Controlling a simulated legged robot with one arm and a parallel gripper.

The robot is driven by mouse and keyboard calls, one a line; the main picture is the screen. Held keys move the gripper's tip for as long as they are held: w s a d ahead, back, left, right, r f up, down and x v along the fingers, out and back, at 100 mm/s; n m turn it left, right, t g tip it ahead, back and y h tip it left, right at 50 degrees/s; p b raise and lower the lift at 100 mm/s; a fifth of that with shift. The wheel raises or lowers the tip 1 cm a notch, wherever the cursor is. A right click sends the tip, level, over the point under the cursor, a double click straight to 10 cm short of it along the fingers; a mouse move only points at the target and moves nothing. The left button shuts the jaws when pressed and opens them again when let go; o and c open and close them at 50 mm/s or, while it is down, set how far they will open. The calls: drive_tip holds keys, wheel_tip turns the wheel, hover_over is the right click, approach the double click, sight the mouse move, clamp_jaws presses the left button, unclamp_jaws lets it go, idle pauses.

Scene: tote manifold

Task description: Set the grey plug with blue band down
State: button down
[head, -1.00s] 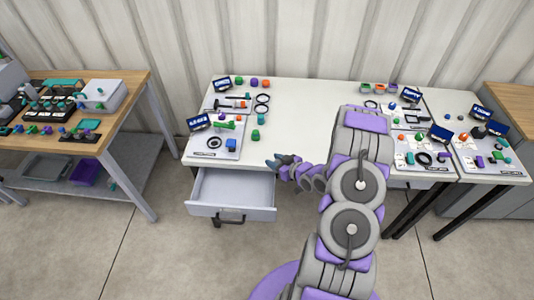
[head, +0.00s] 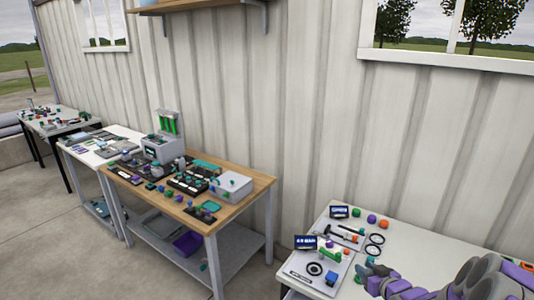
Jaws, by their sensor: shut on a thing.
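My gripper (head: 366,275) is at the lower right of the head view, over the front left part of the white table (head: 440,250). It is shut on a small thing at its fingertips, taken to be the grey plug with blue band. The plug is too small and too covered by the fingers for its band or tilt to be made out. The gripper is just right of a white board with a small screen, a black ring and a blue block (head: 331,278). I cannot tell how high it is above the table.
A second board (head: 340,238) with a screen lies further back, beside black rings (head: 376,239) and purple and orange pieces. A wooden workbench (head: 262,184) with trays and small parts stands to the left, across a gap of floor. My arm covers the table's lower right.

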drive_tip(key=a+r+y, duration=0.1)
drive_tip(key=a+r, duration=1.8)
drive_tip(key=r, duration=0.1)
wheel_tip(320, 180, down, 13)
drive_tip(key=w+m+h, duration=0.2)
drive_tip(key=h, duration=0.2)
drive_tip(key=shift+w+d+r+m+t, duration=0.2)
drive_tip(key=shift+w+d+m+t, duration=0.1)
drive_tip(key=shift+w+d, duration=0.05)
